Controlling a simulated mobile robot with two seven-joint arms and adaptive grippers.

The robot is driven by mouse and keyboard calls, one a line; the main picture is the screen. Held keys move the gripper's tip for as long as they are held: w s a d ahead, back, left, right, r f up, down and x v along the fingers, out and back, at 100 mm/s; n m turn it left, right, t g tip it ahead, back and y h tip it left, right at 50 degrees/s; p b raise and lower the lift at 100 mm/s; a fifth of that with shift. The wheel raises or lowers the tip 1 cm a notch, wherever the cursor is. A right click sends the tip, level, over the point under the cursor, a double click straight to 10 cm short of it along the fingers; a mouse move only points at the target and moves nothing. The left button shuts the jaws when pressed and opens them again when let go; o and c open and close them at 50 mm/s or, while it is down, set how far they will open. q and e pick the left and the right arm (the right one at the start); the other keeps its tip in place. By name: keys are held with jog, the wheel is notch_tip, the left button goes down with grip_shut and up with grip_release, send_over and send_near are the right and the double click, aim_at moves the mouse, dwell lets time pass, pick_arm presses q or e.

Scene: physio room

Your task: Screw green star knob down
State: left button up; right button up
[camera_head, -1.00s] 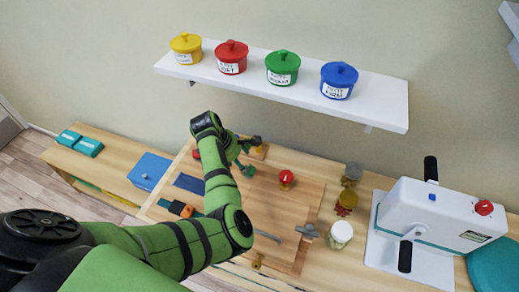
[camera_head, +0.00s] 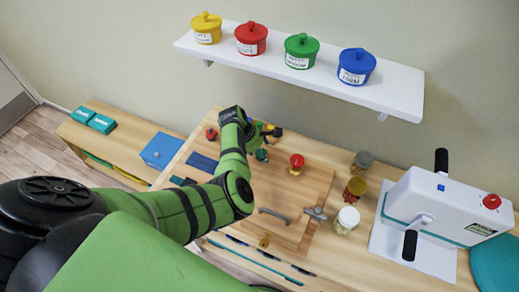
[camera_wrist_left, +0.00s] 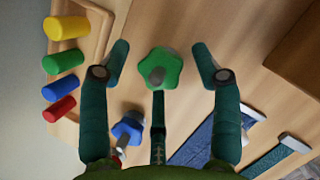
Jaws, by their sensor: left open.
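The green star knob (camera_wrist_left: 160,68) shows in the left wrist view with a grey stud at its centre. My left gripper (camera_wrist_left: 160,52) is open, with one finger on each side of the knob and gaps visible on both sides. I cannot tell its height above the knob. In the head view, a small green piece (camera_head: 261,154), probably this knob, sits on the wooden board (camera_head: 315,185), beside my left wrist. The wrist hides most of the gripper there. My right gripper is not in view.
A blue star knob (camera_wrist_left: 128,130) stands close to the left finger in the wrist view. Coloured pegs (camera_wrist_left: 63,60) lie in a wooden tray nearby. A red knob (camera_head: 297,160), jars (camera_head: 347,219) and a white machine (camera_head: 440,205) stand to the right.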

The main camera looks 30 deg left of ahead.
pick_arm(q)
jog(key=shift+w, duration=0.1)
jog(key=c, duration=1.1)
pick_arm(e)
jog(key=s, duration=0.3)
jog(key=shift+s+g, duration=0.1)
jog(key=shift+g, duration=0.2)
